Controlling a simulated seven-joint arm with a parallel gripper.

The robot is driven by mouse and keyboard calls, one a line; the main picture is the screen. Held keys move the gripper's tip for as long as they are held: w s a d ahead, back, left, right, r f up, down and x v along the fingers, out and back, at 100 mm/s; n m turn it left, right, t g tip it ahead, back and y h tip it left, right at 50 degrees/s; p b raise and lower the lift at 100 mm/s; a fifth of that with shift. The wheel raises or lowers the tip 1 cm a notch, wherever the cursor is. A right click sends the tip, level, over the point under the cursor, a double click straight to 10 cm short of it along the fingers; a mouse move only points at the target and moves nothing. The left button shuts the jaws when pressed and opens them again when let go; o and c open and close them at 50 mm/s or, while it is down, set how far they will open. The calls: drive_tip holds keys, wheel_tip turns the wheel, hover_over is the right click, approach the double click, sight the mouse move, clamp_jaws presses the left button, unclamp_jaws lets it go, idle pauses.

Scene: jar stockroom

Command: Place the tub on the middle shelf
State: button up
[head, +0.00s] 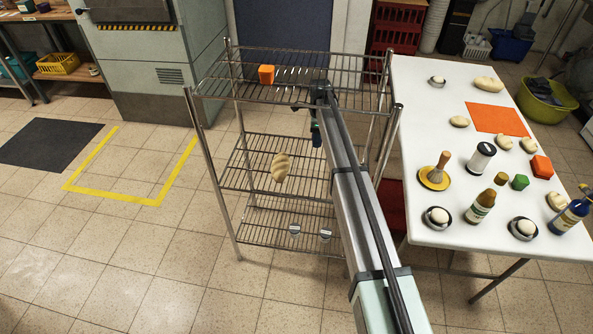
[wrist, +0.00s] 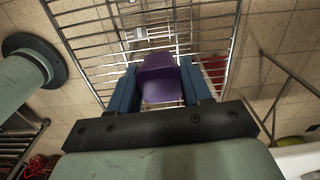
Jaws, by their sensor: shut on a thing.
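A purple tub (wrist: 161,84) sits between the two blue fingers of my gripper (wrist: 159,72) in the wrist view, and the gripper is shut on it. In the head view my gripper (head: 316,134) is at the wire rack, below the level of its top shelf; my arm hides most of it and the tub. The middle shelf (head: 239,178) of the rack is a wire grid. Its right part is hidden behind my arm. I cannot tell how far the tub is from the shelf.
A tan ridged loaf-like thing (head: 280,167) is on the middle shelf's left half. An orange block (head: 266,75) is on the top shelf (head: 225,88). Two small grey things (head: 294,230) are on the bottom shelf (head: 258,222). Metal posts (head: 204,145) bound the rack. A cluttered white table (head: 430,100) stands right.

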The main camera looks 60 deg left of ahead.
sight(318, 162)
drive_tip(key=shift+w+d+f, duration=0.1)
drive_tip(key=shift+w, duration=0.35)
drive_tip(key=shift+w+f+m, duration=0.1)
drive_tip(key=shift+f+m, duration=0.15)
drive_tip(key=shift+m, duration=0.05)
drive_tip(key=shift+f, duration=4.7)
drive_tip(key=o, duration=1.1)
drive_tip(key=shift+f, duration=0.1)
drive_tip(key=shift+c, duration=0.2)
drive_tip(key=shift+r, duration=3.9)
